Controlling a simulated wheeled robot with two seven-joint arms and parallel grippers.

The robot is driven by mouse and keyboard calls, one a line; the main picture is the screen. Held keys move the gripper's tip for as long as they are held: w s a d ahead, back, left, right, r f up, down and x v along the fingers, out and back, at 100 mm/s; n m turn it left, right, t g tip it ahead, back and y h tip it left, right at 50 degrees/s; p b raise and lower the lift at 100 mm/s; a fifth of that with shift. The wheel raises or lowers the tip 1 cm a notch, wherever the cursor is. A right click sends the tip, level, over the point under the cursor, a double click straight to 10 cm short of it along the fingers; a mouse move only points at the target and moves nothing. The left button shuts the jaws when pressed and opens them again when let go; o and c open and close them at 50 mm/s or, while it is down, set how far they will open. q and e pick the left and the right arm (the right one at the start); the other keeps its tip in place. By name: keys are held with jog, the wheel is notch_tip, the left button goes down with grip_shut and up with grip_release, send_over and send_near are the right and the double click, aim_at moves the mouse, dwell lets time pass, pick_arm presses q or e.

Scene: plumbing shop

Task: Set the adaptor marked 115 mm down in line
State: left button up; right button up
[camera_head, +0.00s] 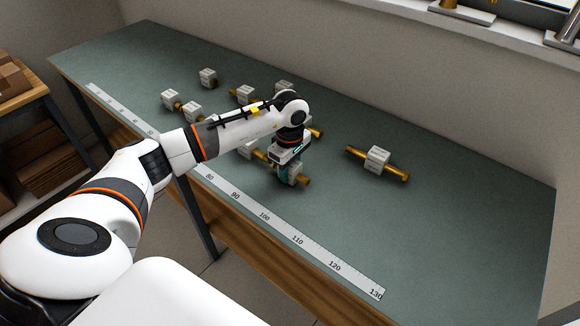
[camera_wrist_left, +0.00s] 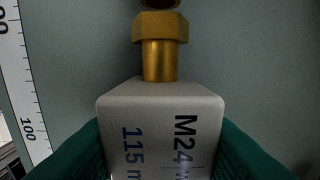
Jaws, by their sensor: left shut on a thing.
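My left gripper (camera_head: 288,172) is shut on an adaptor near the middle of the bench. In the left wrist view the adaptor (camera_wrist_left: 160,125) is a pale block with a brass neck and hex end, lettered "M24" and "115 m", the rest cut off. The green fingers press its two sides. In the head view its brass end (camera_head: 303,181) shows beside the fingers. I cannot tell whether it touches the bench. The ruler strip (camera_head: 262,215) runs along the bench's front edge; the gripper is behind its 90 to 110 stretch. My right gripper is not in view.
Several other block-and-brass adaptors lie behind and left of the gripper, including one (camera_head: 208,77) far back. Another adaptor (camera_head: 377,159) with a long brass bar lies alone to the right. The green bench top (camera_head: 470,220) is clear at the right. A wall borders the back.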

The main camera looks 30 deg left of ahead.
pick_arm(q)
jog(key=shift+f, duration=0.1)
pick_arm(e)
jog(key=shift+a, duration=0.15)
pick_arm(q)
jog(key=o, duration=0.6)
jog(key=shift+f, duration=0.1)
jog(key=o, duration=0.5)
jog(key=shift+c, duration=0.2)
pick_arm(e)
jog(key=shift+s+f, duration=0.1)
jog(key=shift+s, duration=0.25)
pick_arm(q)
jog(key=shift+r, duration=0.3)
notch_tip(320, 180, up, 10)
jog(key=shift+r+b, duration=0.25)
jog(key=shift+b, duration=0.95)
jog(key=shift+r, duration=0.65)
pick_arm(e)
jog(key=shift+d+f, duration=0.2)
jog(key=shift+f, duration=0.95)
pick_arm(q)
jog(key=shift+f, duration=0.1)
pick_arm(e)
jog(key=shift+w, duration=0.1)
